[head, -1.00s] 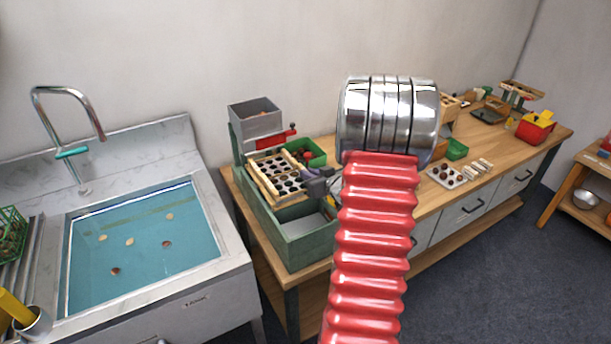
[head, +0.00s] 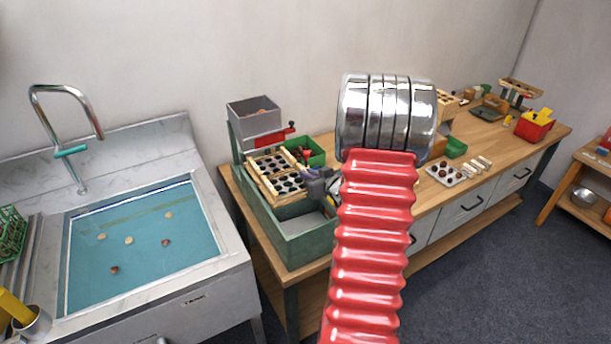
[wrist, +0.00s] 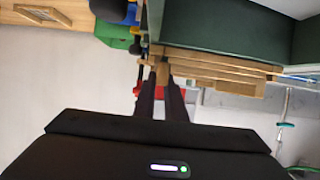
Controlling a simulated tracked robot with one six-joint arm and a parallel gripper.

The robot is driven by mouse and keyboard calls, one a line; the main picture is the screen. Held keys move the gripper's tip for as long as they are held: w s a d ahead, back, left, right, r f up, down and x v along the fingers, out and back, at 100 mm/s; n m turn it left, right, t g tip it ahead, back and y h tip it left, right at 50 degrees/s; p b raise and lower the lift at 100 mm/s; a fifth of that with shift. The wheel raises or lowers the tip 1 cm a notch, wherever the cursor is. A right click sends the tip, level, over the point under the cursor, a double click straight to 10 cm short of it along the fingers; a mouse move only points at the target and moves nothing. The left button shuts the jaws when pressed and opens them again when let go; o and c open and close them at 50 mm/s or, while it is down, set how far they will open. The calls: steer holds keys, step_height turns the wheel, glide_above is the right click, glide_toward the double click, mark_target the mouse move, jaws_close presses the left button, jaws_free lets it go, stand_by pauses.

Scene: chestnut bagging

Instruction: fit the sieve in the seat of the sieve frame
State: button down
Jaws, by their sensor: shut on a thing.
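The sieve (head: 289,184) is a wooden frame with dark round holes, lying in the upper part of the green sieve frame (head: 303,243) on the bench. My gripper (head: 322,184) is at the sieve's right edge in the head view, partly hidden behind my arm. In the wrist view my gripper's fingers (wrist: 162,86) are shut on a wooden part of the sieve (wrist: 215,66), close against the green wall of the sieve frame (wrist: 228,28). I cannot tell whether the sieve lies flat in the seat.
A grey hopper (head: 253,117) stands above the sieve frame, with a red lever (head: 268,139) below it. A green bin (head: 308,152) is behind. The sink (head: 140,240) with several floating chestnuts is at left. A tray of chestnuts (head: 446,173) lies to the right.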

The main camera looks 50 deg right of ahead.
stand_by(0.3)
steer(key=c, duration=1.7)
jaws_free()
steer(key=shift+c, duration=0.2)
steer(key=shift+o, duration=0.4)
steer(key=shift+o, duration=0.9)
steer(key=shift+s, duration=0.1)
steer(key=shift+r, duration=2.95)
